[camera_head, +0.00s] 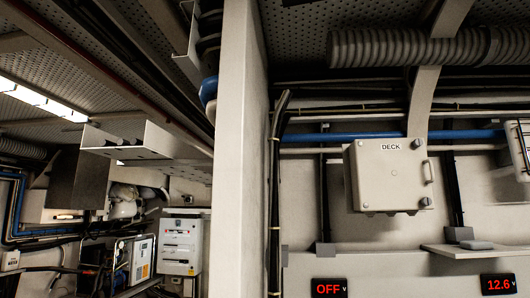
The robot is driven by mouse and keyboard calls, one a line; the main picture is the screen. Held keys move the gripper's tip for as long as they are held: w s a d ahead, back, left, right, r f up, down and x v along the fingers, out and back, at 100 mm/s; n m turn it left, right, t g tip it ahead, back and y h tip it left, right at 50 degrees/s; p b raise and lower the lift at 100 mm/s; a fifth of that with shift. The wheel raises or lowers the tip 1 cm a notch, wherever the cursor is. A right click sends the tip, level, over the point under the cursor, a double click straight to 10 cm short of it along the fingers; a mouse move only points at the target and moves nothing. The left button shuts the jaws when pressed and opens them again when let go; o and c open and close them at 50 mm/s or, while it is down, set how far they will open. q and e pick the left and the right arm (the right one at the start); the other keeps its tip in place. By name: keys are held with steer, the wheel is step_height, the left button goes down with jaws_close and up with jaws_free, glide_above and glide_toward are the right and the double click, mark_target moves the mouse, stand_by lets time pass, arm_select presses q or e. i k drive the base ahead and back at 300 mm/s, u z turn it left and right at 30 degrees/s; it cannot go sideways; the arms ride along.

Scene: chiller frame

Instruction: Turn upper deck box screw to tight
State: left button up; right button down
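The deck box (386,178) is a pale grey box labelled DECK, mounted on the wall at right of centre. Its lid appears closed. A grey knob-like screw (426,202) sits at its lower right corner. Small round fasteners show at other points of the lid face. How tight any screw is cannot be told. Neither of my grippers shows in the head view.
A pale vertical column (238,150) stands left of the box. A small shelf (478,250) juts out at the lower right. Displays reading OFF (329,288) and 12.6 (498,284) sit below. A corrugated duct (410,47) and blue pipe (345,136) run above and behind the box.

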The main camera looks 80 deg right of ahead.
mark_target(417, 142)
steer(key=u, duration=0.05)
steer(key=k, duration=2.85)
steer(key=z, duration=2.5)
steer(key=i, duration=0.5)
